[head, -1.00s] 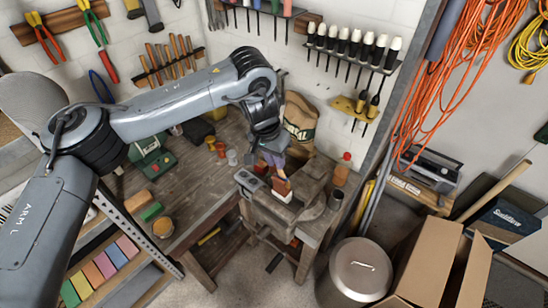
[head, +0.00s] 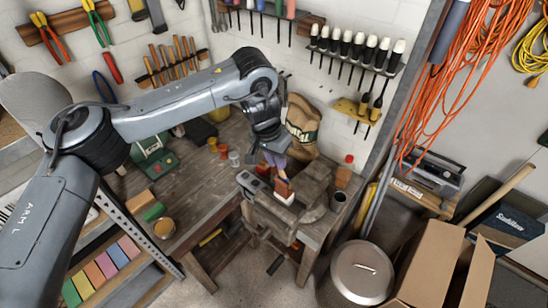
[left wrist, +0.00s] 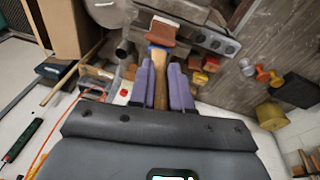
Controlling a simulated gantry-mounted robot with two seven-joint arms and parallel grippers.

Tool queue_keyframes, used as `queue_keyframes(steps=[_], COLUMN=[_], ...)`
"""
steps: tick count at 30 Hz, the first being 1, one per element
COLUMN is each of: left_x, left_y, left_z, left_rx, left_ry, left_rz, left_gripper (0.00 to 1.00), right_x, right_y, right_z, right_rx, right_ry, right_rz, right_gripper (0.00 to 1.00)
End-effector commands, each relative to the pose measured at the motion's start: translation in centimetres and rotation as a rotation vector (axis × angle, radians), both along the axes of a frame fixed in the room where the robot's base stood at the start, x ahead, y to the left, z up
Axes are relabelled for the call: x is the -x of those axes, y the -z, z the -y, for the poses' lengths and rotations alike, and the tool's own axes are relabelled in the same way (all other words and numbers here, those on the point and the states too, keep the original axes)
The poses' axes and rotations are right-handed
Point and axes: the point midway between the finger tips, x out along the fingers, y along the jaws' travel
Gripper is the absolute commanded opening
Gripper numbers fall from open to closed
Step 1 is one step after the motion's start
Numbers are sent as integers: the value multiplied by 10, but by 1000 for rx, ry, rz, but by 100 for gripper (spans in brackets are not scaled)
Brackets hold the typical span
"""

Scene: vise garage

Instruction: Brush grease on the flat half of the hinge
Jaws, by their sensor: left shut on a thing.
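My left gripper (head: 272,160) has purple fingers, shut on the wooden handle of a brush (left wrist: 161,75). The brush's reddish-brown head with a pale edge points down over the vise in the head view (head: 284,190). The vise (head: 312,190) is on the bench's front right corner. A grey metal plate with round holes, which looks like the flat half of the hinge (head: 250,181), lies just left of the brush head; it also shows in the left wrist view (left wrist: 214,40). I cannot tell whether the bristles touch it. My right gripper is out of view.
A lidded metal bin (head: 362,270) and cardboard box (head: 428,262) stand on the floor.

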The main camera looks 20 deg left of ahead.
Motion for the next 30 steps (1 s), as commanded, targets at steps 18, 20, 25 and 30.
queue_keyframes(steps=[18, 20, 25, 30], left_x=[-2, -2, -3, -2], left_y=[-2, -2, -2, -2], left_z=[-6, -8, -11, -9], left_rx=[1, 1, 0, 0], left_ry=[-3, -3, -1, 0], left_rz=[1, 1, 1, 1], left_gripper=[0, 0, 0, 0], right_x=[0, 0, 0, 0], right_y=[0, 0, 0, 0], right_z=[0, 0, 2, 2], right_rx=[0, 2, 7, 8], right_ry=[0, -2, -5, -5], right_rz=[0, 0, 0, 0], right_gripper=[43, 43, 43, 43])
